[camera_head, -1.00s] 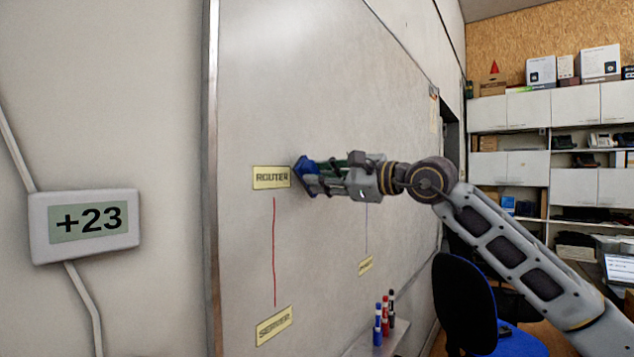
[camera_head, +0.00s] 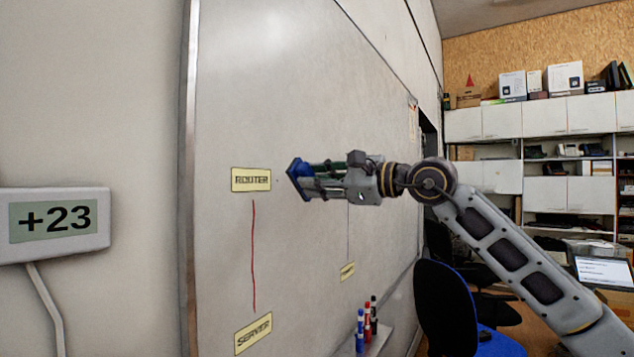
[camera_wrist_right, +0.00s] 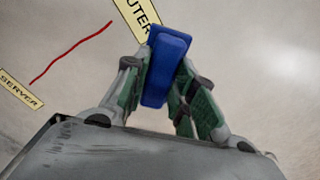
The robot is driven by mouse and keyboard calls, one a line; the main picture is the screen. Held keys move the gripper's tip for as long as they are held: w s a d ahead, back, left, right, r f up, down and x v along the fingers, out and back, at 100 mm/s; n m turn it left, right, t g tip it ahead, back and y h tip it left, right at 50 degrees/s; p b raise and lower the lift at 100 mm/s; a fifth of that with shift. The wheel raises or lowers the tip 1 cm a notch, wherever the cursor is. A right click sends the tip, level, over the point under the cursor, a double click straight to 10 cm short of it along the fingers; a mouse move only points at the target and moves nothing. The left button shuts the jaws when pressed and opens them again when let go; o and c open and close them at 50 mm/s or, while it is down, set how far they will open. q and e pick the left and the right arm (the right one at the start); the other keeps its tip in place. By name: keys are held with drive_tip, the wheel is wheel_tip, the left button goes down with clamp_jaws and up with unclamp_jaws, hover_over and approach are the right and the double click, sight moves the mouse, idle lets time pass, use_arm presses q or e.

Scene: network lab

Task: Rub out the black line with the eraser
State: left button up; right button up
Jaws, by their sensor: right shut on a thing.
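My right gripper (camera_head: 318,180) is shut on a blue eraser (camera_head: 295,178), which is at the whiteboard (camera_head: 300,80) just right of the ROUTER label (camera_head: 251,180). The eraser also shows between the fingers in the right wrist view (camera_wrist_right: 166,68). I cannot tell if it touches the board. A red line (camera_head: 253,255) runs from the ROUTER label down to the SERVER label (camera_head: 253,334). A thin bluish line (camera_head: 348,232) runs down to another label (camera_head: 347,271). I see no black line in these frames. My left gripper is not in view.
Several markers (camera_head: 366,325) stand on a tray (camera_head: 378,343) below the board. A blue chair (camera_head: 447,305) is right of it, under my right arm. A display reading +23 (camera_head: 53,218) hangs on the left wall. Shelves and cabinets (camera_head: 560,205) stand at the back right.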

drive_tip(key=b+v, duration=0.1)
drive_tip(key=v, duration=0.4)
drive_tip(key=shift+w+d+f+b, duration=0.2)
drive_tip(key=shift+w+b, duration=0.05)
drive_tip(key=shift+b, duration=0.15)
drive_tip(key=shift+a, duration=0.1)
idle(0.3)
drive_tip(key=p+x, duration=0.1)
drive_tip(key=x, duration=0.4)
drive_tip(key=shift+s+a+p, duration=0.15)
drive_tip(key=shift+a+p, duration=0.05)
drive_tip(key=shift+p, duration=0.15)
drive_tip(key=shift+r, duration=0.1)
